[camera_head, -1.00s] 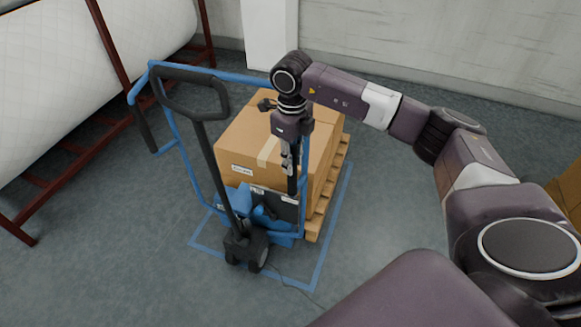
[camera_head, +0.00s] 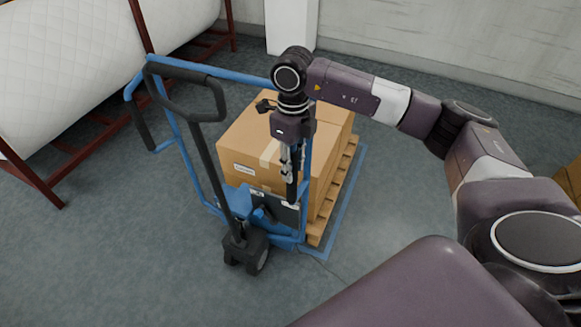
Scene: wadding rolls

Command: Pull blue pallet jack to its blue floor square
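The blue pallet jack (camera_head: 173,76) has a black loop handle (camera_head: 205,150) and carries cardboard boxes (camera_head: 243,148) on a wooden pallet (camera_head: 325,217). A blue floor outline (camera_head: 348,205) shows along the pallet's right side; the jack and load hide much of the rest. The jack's black wheel base (camera_head: 245,250) stands at the near end, beyond the outline's visible near corner. My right gripper (camera_head: 290,180) points down in front of the boxes, beside the jack's right blue upright. Its fingers look close together, but their grip on the upright is unclear. My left gripper is out of view.
A rack with red-brown bars (camera_head: 35,180) holds white wadding rolls (camera_head: 70,60) at the left. A white post (camera_head: 292,25) and a pale wall (camera_head: 450,40) stand behind. A brown box (camera_head: 570,180) is at the right edge. The near left floor is clear.

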